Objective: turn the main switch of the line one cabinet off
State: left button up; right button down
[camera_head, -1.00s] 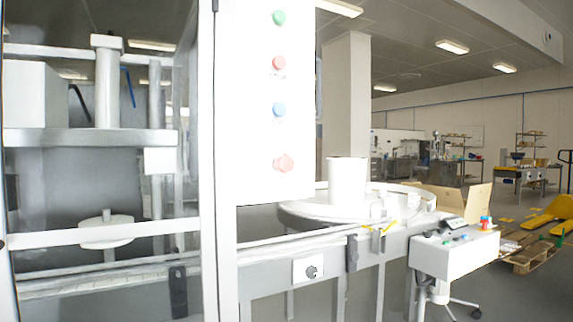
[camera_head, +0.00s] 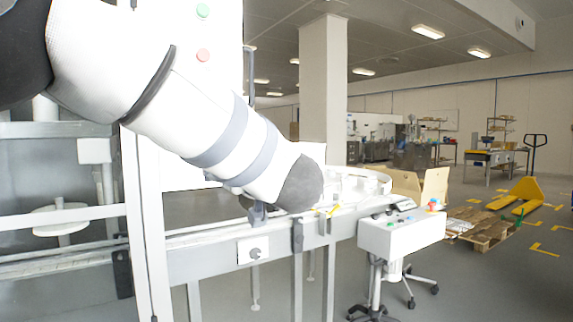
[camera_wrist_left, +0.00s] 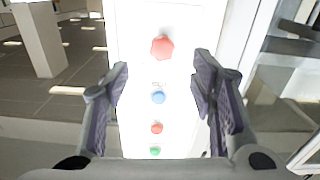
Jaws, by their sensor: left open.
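The tall white cabinet panel (camera_wrist_left: 140,100) fills the middle of the left wrist view, which looks turned upside down. A red lobed knob (camera_wrist_left: 162,47) sits on it, with a blue button (camera_wrist_left: 158,97), a red button (camera_wrist_left: 157,128) and a green button (camera_wrist_left: 155,151) in line. My left gripper (camera_wrist_left: 162,68) is open and empty, its two fingers either side of the knob in the picture; the gap in depth is unclear. In the head view my left arm covers the lower panel and the knob; a green button (camera_head: 203,10) and red button (camera_head: 204,55) still show.
A small box with a dark rotary knob (camera_head: 254,252) is on the conveyor frame (camera_head: 205,262). A white control box (camera_head: 402,235) on a wheeled stand is to the right. A wooden pallet (camera_head: 482,229) and yellow pallet truck (camera_head: 522,193) are farther right. Floor between is clear.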

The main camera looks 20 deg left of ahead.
pick_arm(q)
jog(key=x, duration=0.8)
jog(key=r+x, duration=0.1)
jog(key=x, duration=0.3)
jog(key=shift+s+a+r, duration=0.1)
jog(key=shift+s+a, duration=0.05)
jog(key=shift+a, duration=0.05)
jog(key=shift+c, duration=0.5)
jog(key=c, duration=1.1)
